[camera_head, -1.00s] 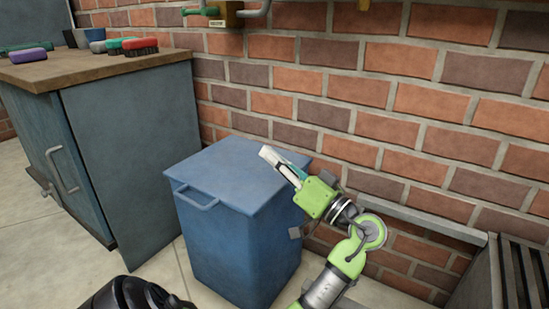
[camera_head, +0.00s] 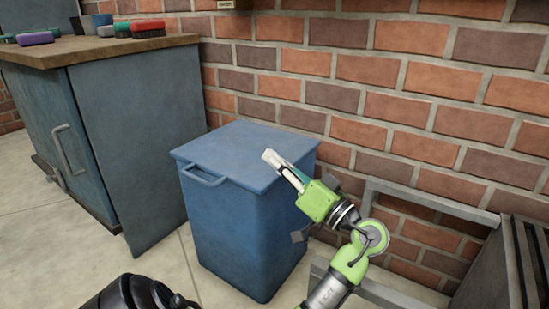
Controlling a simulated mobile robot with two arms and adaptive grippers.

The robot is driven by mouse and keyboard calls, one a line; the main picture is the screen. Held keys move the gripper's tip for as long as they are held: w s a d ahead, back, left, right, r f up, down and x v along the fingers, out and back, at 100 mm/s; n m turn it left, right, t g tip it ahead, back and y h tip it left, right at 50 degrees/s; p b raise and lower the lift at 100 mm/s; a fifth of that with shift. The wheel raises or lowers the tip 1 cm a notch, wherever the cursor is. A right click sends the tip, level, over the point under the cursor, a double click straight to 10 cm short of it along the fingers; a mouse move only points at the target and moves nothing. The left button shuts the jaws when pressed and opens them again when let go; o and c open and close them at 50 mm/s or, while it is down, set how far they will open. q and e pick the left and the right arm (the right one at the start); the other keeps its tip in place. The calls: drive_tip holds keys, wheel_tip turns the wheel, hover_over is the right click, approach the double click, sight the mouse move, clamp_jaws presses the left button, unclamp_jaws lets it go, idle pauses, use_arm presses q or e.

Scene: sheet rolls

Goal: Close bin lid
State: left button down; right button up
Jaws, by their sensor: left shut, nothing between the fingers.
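The blue bin (camera_head: 243,235) stands upright on the floor near the brick wall. Its blue lid (camera_head: 232,146) lies flat across the top, with a loop handle (camera_head: 204,177) at the front left; no gap shows between lid and bin. The gripper hides part of the lid's right edge. My right gripper is not in view.
A cabinet (camera_head: 140,150) with a wooden top (camera_head: 95,45) stands to the left, with several brushes on it. The brick wall (camera_head: 400,95) is close behind the bin. A grey slatted unit (camera_head: 520,260) stands at the right. Tiled floor (camera_head: 150,262) is clear between cabinet and bin.

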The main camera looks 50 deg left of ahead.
use_arm(q)
drive_tip(key=v, duration=0.7)
drive_tip(key=shift+d, duration=0.3)
drive_tip(key=shift+f, duration=0.1)
